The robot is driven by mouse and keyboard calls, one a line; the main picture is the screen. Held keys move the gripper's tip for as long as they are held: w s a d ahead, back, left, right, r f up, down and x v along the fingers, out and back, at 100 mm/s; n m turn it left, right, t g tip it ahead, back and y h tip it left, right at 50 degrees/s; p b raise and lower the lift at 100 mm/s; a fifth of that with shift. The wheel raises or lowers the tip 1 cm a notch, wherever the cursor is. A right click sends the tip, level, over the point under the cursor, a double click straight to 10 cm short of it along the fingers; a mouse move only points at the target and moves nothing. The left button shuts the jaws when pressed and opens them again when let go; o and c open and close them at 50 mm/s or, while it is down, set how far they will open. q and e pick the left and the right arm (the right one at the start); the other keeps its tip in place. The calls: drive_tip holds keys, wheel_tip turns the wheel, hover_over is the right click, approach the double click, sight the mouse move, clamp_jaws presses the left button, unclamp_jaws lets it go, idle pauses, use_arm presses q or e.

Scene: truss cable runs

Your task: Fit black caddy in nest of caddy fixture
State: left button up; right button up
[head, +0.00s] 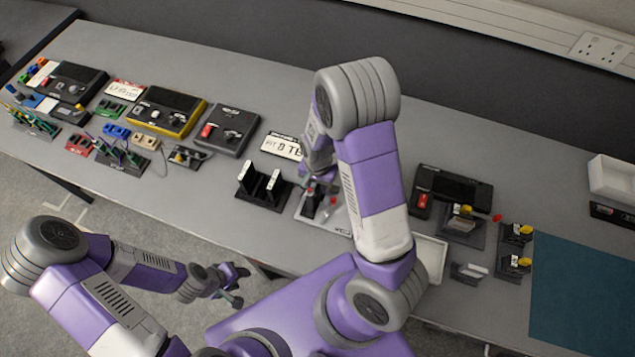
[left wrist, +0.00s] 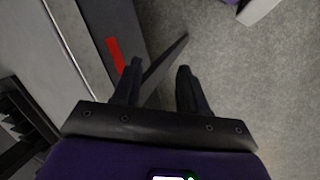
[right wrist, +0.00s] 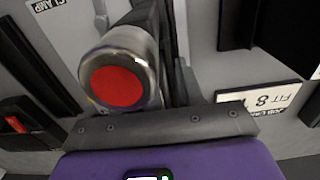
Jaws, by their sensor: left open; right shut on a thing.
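My right gripper (head: 318,187) is over a pale grey plate (head: 340,224) near the table's front edge, which seems to be the caddy fixture. It is shut on a dark piece, apparently the black caddy (head: 309,206). In the right wrist view the dark piece (right wrist: 167,30) rises between the fingers. A silver cylinder with a red top (right wrist: 118,85) hides one finger there. Whether the caddy sits in the nest or above it, I cannot tell. My left gripper (head: 232,284) is open and empty beyond the table's front edge; the floor shows behind its fingers (left wrist: 160,85).
A black stand with two white-tipped uprights (head: 262,188) is just left of the plate. A white label card (head: 281,146) lies behind it. A black case (head: 455,187) and small fixtures (head: 464,228) stand to the right. Several cases and parts fill the left.

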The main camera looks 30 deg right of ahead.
drive_tip(key=o, duration=1.1)
drive_tip(key=shift+o, duration=0.5)
drive_tip(key=shift+o, duration=1.1)
drive_tip(key=shift+r, duration=0.1)
drive_tip(key=shift+r+p, duration=3.45)
drive_tip(key=shift+r, duration=0.25)
